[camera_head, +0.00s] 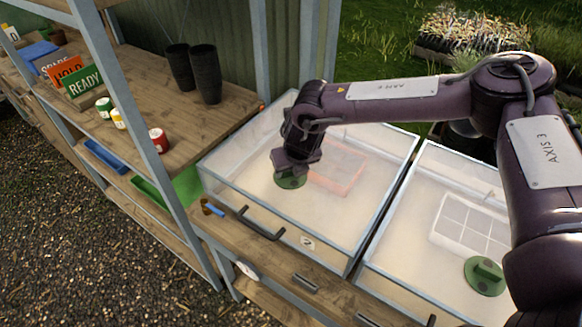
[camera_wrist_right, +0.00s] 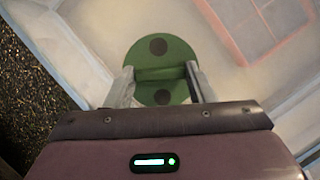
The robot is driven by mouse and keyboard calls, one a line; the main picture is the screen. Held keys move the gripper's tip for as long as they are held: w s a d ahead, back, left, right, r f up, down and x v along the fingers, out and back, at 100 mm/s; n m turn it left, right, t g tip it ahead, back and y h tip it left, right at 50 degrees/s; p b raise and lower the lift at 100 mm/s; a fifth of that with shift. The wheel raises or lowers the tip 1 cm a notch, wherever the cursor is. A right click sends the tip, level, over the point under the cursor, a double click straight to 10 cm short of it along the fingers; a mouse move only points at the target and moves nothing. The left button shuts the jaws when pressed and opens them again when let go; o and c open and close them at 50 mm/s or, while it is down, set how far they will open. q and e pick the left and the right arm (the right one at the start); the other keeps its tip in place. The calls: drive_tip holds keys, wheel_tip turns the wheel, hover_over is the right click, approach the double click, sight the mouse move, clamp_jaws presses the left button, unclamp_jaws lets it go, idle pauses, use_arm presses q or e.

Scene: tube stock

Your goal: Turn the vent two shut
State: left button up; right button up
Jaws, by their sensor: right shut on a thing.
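Two clear-lidded propagator boxes stand side by side. The round green vent (camera_head: 291,181) is on the lid of the left box (camera_head: 352,262). My right gripper (camera_head: 293,166) is over this vent and shut on its raised grip bar. In the right wrist view the green vent (camera_wrist_right: 160,52) shows two dark round holes, and the bar lies between the fingers (camera_wrist_right: 160,84). A second green vent (camera_head: 485,276) is on the lid of the right box (camera_head: 371,283). Its bar is raised, and no gripper touches it. The vent numbers cannot be read. My left gripper is out of view.
A reddish tray (camera_head: 338,168) lies under the left lid and a white celled tray (camera_head: 470,226) under the right one. A blue-handled tool (camera_head: 212,208) lies on the wooden ledge beside a dark handle (camera_head: 262,224). Black pots (camera_head: 206,74), tins and signs stand on the shelf at left.

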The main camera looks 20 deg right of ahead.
drive_tip(key=shift+m, duration=0.4)
drive_tip(key=shift+c, duration=0.3)
drive_tip(key=shift+a+m+h, duration=0.1)
drive_tip(key=shift+m+h, duration=0.4)
drive_tip(key=shift+m, duration=0.2)
drive_tip(key=m+h, duration=0.1)
drive_tip(key=m, duration=0.2)
drive_tip(key=shift+a+g+p, duration=0.1)
drive_tip(key=shift+g+p, duration=0.2)
drive_tip(key=shift+p, duration=0.05)
drive_tip(key=m+h+p, duration=0.1)
drive_tip(key=m, duration=0.2)
drive_tip(key=shift+w+m+g, duration=0.1)
drive_tip(key=shift+m+g, duration=0.2)
drive_tip(key=shift+m, duration=0.1)
drive_tip(key=shift+m+g+h+p, duration=0.3)
drive_tip(key=shift+m+h+p, duration=0.15)
drive_tip(key=shift+m, duration=0.55)
drive_tip(key=o, duration=1)
